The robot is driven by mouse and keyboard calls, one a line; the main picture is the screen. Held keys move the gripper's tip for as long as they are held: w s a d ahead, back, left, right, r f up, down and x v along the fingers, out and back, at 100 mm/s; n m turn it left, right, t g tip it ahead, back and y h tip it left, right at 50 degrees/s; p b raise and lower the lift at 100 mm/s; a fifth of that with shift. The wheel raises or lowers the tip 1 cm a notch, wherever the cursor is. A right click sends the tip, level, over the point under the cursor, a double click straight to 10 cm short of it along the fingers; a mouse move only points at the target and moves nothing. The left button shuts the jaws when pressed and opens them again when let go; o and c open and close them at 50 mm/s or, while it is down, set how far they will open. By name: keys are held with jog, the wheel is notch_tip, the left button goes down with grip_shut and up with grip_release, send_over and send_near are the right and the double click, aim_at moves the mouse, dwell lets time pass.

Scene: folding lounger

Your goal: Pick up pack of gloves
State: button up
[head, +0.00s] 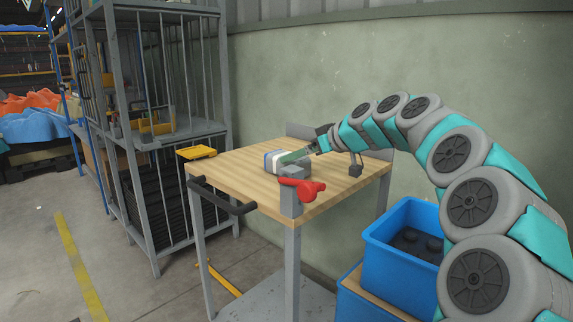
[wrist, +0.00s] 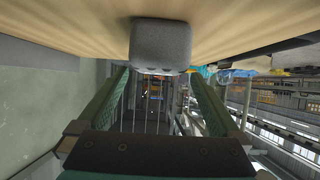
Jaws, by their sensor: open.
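A small white, blue and grey pack (head: 272,163), which looks like the pack of gloves, lies on the wooden tabletop (head: 240,170). The head view does not show clearly whether the fingers touch the pack.
A grey vise-like block with a red handle (head: 302,188) stands at the table's front edge. A yellow item (head: 197,152) is at its left end. Blue crates (head: 400,260) stand at the right. A metal cage shelf (head: 150,110) stands at left.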

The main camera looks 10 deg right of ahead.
aim_at(272, 165)
jog(key=shift+p+x, duration=0.5)
jog(key=shift+x, duration=2.25)
jog(key=shift+w+r, duration=0.1)
jog(key=shift+r, duration=0.1)
jog(key=c, duration=1.2)
jog(key=shift+c, duration=0.2)
